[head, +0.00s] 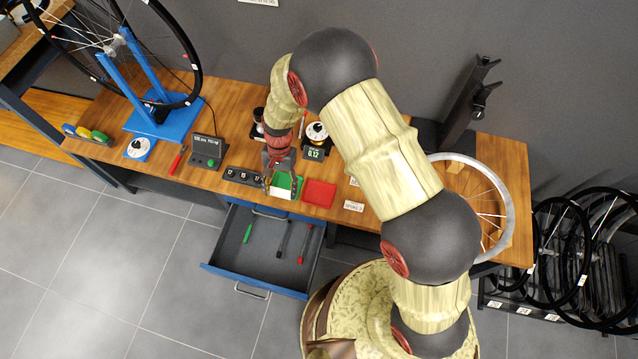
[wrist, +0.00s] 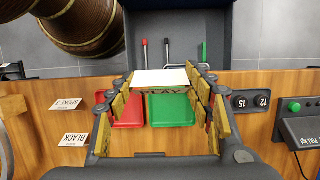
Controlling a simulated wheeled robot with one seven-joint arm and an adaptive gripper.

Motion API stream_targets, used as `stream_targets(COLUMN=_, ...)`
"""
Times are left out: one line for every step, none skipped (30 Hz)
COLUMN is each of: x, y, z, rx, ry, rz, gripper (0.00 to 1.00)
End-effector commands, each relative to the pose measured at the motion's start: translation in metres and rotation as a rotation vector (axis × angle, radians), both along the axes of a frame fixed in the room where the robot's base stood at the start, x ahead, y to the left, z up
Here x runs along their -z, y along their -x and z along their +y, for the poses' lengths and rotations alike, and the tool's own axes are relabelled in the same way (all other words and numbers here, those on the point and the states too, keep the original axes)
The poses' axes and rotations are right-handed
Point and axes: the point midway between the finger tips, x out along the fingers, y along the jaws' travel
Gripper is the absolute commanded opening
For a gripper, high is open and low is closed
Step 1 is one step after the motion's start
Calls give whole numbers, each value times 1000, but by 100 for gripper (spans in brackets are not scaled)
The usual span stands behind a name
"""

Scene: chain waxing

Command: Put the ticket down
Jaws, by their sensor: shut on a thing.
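The ticket (wrist: 160,78) is a blank white card in the wrist view, spanning the space between the fingertips of my gripper (wrist: 163,84). My gripper is shut on it by its two ends. In the head view the ticket (head: 280,192) shows as a small white patch at the front edge of the green tray (head: 287,180), below my gripper (head: 281,182). It appears held above the bench front; its exact height is hard to tell. The red tray (head: 319,193) lies to the right of the green one.
An open blue drawer (head: 262,262) holding several tools juts out below the bench. A dial block (head: 243,176) and a display box (head: 207,151) stand left of the trays. White labels, one reading BLACK (wrist: 74,140), lie on the wood beside the red tray.

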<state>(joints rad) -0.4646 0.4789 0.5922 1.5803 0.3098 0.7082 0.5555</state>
Motion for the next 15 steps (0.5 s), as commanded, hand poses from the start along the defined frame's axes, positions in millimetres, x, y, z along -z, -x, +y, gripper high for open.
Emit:
stream_targets(x=3, y=-1, z=-4, rx=5, ry=1, rz=2, gripper=43)
stream_targets(x=6, y=-2, z=-8, rx=6, ry=1, rz=2, gripper=43)
stream_targets(x=10, y=-4, z=-15, rx=9, ry=2, rz=3, gripper=43)
stream_targets(x=13, y=-6, z=-21, rx=10, ry=1, rz=2, gripper=43)
stream_targets(x=16, y=-8, z=-27, rx=9, ry=1, rz=2, gripper=43)
stream_targets(x=21, y=-11, z=-36, rx=10, ry=1, rz=2, gripper=43)
stream_targets(x=24, y=-14, z=-43, rx=10, ry=1, rz=2, gripper=43)
stream_targets(x=27, y=-16, z=-49, rx=8, ry=0, rz=2, gripper=43)
stream_targets(x=31, y=-19, z=-58, rx=9, ry=1, rz=2, gripper=43)
stream_targets(x=34, y=-21, z=-64, rx=9, ry=1, rz=2, gripper=43)
stream_targets(x=37, y=-23, z=-70, rx=8, ry=0, rz=2, gripper=43)
stream_targets(x=41, y=-26, z=-78, rx=9, ry=1, rz=2, gripper=43)
stream_targets(x=44, y=-28, z=-85, rx=9, ry=1, rz=2, gripper=43)
stream_targets(x=50, y=-29, z=-89, rx=7, ry=1, rz=3, gripper=43)
stream_targets(x=58, y=-31, z=-95, rx=6, ry=1, rz=4, gripper=43)
